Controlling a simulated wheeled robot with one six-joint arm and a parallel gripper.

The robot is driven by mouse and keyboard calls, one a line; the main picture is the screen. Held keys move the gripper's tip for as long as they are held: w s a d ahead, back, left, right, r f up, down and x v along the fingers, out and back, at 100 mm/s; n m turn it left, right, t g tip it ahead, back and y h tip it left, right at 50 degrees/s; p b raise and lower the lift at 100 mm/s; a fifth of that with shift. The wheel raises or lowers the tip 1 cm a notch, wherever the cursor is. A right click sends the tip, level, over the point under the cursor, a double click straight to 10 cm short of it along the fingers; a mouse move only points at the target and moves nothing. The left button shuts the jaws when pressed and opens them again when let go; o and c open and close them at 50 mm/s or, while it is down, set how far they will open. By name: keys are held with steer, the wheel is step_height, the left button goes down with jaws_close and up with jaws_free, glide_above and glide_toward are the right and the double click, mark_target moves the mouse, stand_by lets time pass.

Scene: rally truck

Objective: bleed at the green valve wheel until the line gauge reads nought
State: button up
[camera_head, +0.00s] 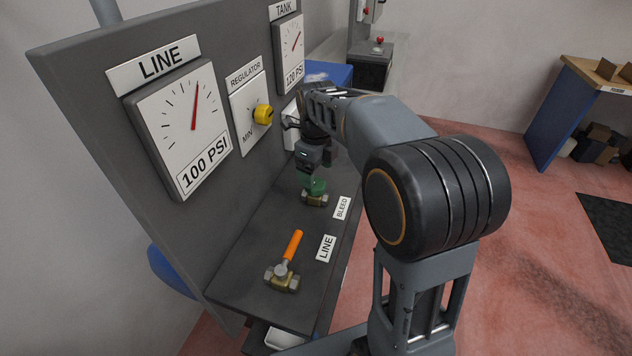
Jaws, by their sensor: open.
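The green valve wheel (317,187) sits on a brass fitting on the bench ledge, beside the BLEED label (342,208). My gripper (311,174) points down right over the wheel and hides part of it. Its jaws are open, but their fingertips are hard to make out, and I cannot tell whether they touch the wheel. The LINE gauge (182,128), marked 100 PSI, is on the upright panel at the left. Its red needle (195,105) points nearly straight up, leaning slightly right, about mid-scale.
An orange-handled valve (292,245) stands nearer on the ledge by the LINE label (326,248). A yellow regulator knob (263,115) juts from the panel (105,122) below the TANK gauge (290,50). Open red floor (540,230) lies at the right.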

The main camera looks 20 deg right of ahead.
mark_target(316, 183)
steer(key=shift+f, duration=2.05)
steer(key=shift+c, duration=0.2)
steer(key=c, duration=0.9)
